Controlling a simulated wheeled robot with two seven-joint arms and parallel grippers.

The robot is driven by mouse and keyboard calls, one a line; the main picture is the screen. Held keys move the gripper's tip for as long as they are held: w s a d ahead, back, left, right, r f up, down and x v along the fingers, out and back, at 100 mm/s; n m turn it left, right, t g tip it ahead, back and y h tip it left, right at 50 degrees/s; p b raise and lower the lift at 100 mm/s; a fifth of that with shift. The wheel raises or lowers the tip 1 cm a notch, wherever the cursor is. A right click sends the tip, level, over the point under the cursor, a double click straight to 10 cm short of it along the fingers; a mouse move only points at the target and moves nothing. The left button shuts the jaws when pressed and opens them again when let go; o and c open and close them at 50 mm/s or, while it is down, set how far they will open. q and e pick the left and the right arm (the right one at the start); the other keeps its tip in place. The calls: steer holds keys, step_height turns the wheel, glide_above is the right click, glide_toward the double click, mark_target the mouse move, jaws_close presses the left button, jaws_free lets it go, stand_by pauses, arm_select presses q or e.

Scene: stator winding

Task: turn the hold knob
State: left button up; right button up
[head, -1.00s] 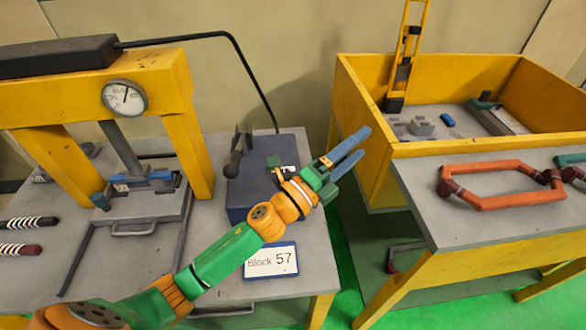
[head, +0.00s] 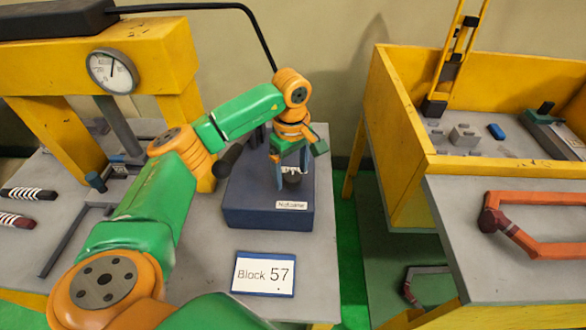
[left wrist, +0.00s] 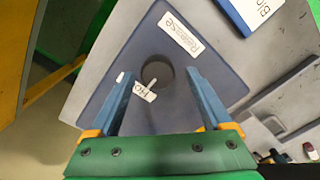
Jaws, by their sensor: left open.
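The hold knob (head: 292,179) is a dark round knob on top of a dark blue box (head: 262,215). In the left wrist view the knob (left wrist: 157,76) has a white pointer mark, between a label reading "Release" (left wrist: 181,33) and a partly hidden label starting "Ho" (left wrist: 143,90). My left gripper (head: 291,172) points down over the box, its blue fingers apart on either side of the knob. In the left wrist view the fingers look clear of it, with a gap each side; I cannot tell their exact height. My right gripper is not in view.
A black-handled lever (head: 231,158) stands on the box left of my gripper. A yellow press (head: 150,60) with a gauge is at the left. A "Block 57" sign (head: 264,274) lies in front of the box. A yellow bin (head: 400,150) stands at the right.

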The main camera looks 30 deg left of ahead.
arm_select(q)
steer(key=shift+w+f, duration=0.2)
steer(key=shift+f, duration=0.1)
steer(key=shift+s+d+r, duration=0.1)
steer(key=shift+s, duration=0.05)
steer(key=c, duration=0.7)
jaws_close()
